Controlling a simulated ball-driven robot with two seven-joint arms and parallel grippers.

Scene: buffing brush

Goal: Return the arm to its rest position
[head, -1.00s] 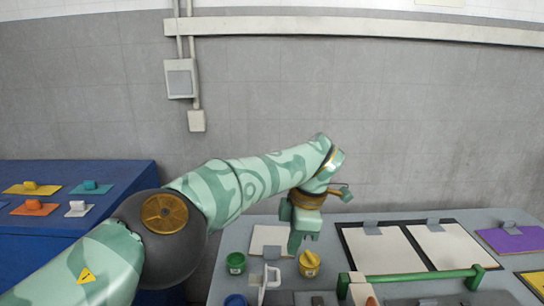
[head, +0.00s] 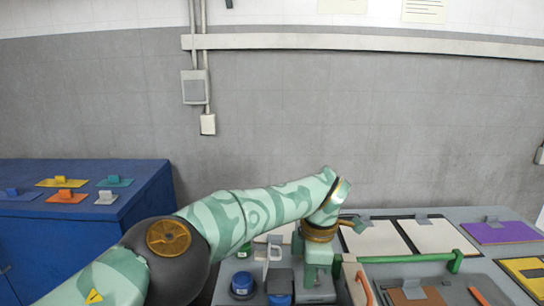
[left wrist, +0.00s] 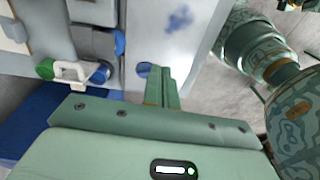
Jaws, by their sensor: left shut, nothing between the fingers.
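My left arm, pale green with darker patterns, reaches from the lower left of the head view over the grey table (head: 218,284). Its gripper (head: 313,283) points down, shut and empty, above the near part of the table. In the left wrist view, its fingers (left wrist: 158,88) are together beside a blue round thing (left wrist: 144,70). A white handled piece (head: 268,252) stands left of the gripper in the head view; it also shows in the left wrist view (left wrist: 72,68). My right gripper is not in view.
Blue pots (head: 242,284) and a green pot (head: 244,250) stand left of the gripper. A green bar (head: 405,257) lies to its right, near white sheets (head: 432,235). A blue cabinet (head: 60,235) with small coloured plates stands at left. The space above the table is clear.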

